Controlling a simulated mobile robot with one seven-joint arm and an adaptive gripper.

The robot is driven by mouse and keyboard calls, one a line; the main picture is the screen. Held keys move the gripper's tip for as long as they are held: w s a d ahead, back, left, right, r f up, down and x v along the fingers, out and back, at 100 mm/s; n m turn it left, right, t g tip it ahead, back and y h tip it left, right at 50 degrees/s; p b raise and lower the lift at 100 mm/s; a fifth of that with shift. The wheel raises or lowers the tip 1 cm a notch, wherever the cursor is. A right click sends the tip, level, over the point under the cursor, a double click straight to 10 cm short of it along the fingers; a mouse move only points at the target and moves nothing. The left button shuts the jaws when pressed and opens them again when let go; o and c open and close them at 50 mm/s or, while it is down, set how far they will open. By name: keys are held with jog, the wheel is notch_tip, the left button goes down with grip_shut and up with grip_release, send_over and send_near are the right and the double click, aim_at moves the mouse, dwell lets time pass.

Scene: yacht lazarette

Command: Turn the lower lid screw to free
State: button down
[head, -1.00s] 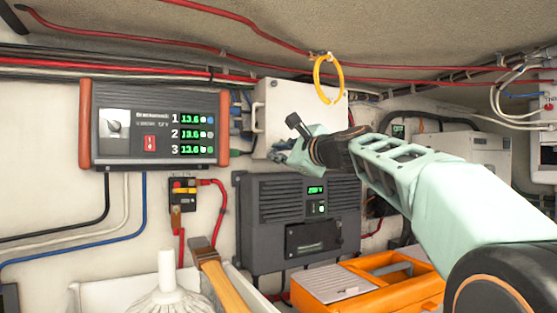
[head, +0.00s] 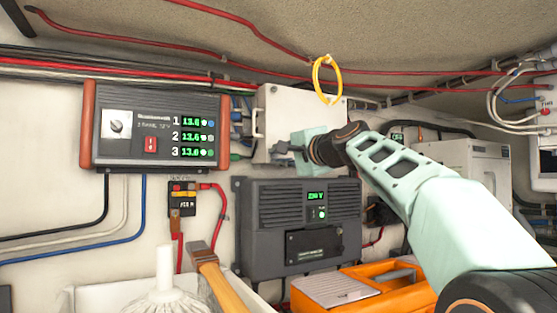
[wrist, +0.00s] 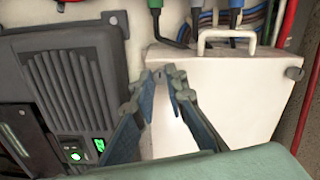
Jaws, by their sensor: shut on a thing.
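The white box (head: 300,110) with its lid and side handle hangs on the wall. In the wrist view the lid (wrist: 222,90) fills the right half, with its handle (wrist: 226,32) at the top. My gripper (head: 283,148) is at the lower left part of the lid. In the wrist view its two fingertips (wrist: 168,76) are drawn together at the lid's edge, shut on the lower lid screw, which the fingers almost wholly hide. The other lid screw (wrist: 294,73) shows at the right edge of the lid, clear of my gripper.
A dark grey inverter unit (head: 262,220) is just below the box, close under my gripper. A three-channel charger (head: 155,130) is to the left. Cables (wrist: 172,40) run beside the box handle. A yellow ring (head: 327,80) hangs above. An orange case (head: 385,295) stands below.

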jog(key=shift+n, duration=0.3)
jog(key=c, duration=1.9)
grip_release()
jog(key=shift+c, duration=0.2)
jog(key=v, duration=1.2)
